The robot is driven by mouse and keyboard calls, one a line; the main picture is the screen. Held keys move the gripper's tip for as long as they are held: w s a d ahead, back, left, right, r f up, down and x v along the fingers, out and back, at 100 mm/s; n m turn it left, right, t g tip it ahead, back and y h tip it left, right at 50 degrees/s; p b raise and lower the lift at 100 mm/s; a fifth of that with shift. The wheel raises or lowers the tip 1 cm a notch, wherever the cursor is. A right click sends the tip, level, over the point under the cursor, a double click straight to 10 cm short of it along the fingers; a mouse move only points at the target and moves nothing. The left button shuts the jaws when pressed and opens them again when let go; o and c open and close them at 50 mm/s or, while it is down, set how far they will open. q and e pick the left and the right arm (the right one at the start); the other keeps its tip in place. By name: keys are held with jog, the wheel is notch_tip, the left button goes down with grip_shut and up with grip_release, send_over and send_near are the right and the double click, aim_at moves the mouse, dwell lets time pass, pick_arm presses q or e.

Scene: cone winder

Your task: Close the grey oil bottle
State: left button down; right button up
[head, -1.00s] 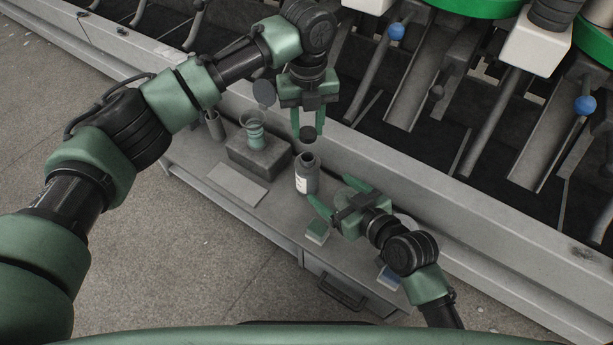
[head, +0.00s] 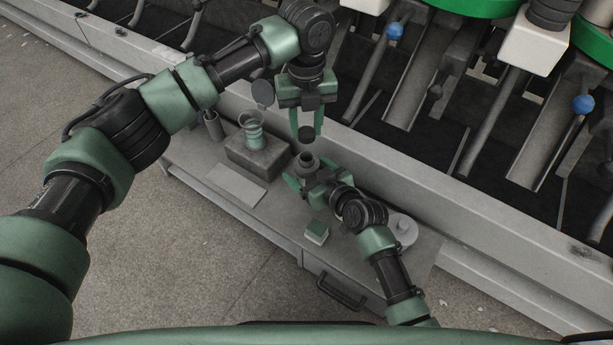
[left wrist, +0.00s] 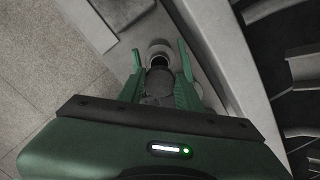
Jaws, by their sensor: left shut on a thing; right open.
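The grey oil bottle (head: 306,163) stands upright on the grey bench, its open dark mouth facing up. My left gripper (head: 305,128) points down above it, shut on a small dark cap (head: 305,135). The cap is held a little above the bottle mouth, apart from it. My right gripper (head: 311,172) is low at the bottle, its open fingers on either side of the body. Whether they touch it I cannot tell. The lower bottle is hidden by the right gripper. The pale bottle top (left wrist: 160,46) also shows in the left wrist view.
A grey block with a greenish ringed piece (head: 252,130) stands left of the bottle, near a flat grey plate (head: 236,185). A small green-and-white block (head: 317,232) and a pale round disc (head: 402,229) lie nearer. The winder's long rail (head: 420,190) runs behind the bench.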

grip_shut()
pick_arm(q)
send_over(306, 155)
jog(key=shift+f, duration=2.5)
jog(key=shift+f, duration=0.9)
jog(key=shift+f, duration=0.55)
